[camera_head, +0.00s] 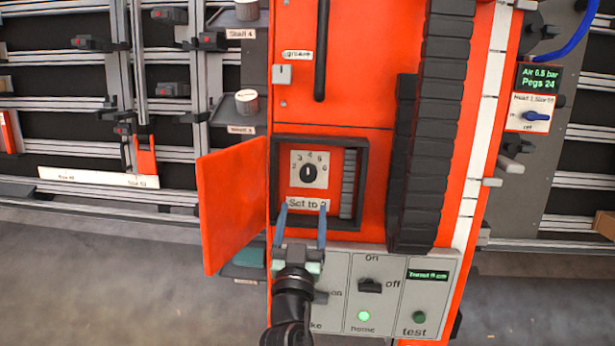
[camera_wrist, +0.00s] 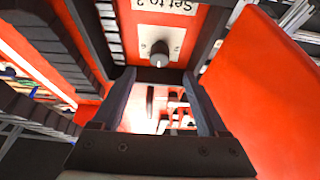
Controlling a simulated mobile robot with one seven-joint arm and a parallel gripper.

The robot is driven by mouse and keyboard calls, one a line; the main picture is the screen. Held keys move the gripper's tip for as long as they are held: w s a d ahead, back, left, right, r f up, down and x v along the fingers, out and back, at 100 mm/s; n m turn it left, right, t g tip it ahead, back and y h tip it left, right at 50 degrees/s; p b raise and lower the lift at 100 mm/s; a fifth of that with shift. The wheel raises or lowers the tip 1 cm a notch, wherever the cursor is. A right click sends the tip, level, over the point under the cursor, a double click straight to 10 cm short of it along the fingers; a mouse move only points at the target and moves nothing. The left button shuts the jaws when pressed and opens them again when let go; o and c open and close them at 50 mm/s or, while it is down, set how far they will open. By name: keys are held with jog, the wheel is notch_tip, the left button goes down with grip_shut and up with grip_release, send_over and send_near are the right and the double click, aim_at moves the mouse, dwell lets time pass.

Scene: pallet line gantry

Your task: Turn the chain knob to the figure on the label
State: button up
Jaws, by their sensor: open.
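The chain knob (camera_head: 308,173) is a small dark knob on a pale dial plate with figures from 2 to 6. Its pale mark seems to point up, near 4. The label (camera_head: 307,203) below it appears to read "Set to 2". Both sit in an open recess in the orange column. My gripper (camera_head: 303,208) is open and empty in front of the recess, below the knob, its fingertips around the label's height. In the wrist view, the knob (camera_wrist: 160,50) lies beyond and between the fingertips, apart from them, and the label (camera_wrist: 172,5) shows upside down.
The orange door (camera_head: 232,205) stands open at the left of the recess. A black cable chain (camera_head: 415,170) runs down the right. A grey switch panel (camera_head: 390,290) with a green lamp lies below. A dark frame (camera_head: 362,185) edges the recess.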

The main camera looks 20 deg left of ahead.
aim_at(308, 179)
jog(key=b+x, duration=0.1)
jog(key=x, duration=0.8)
jog(key=shift+w, duration=0.2)
jog(key=shift+c, duration=0.3)
grip_shut()
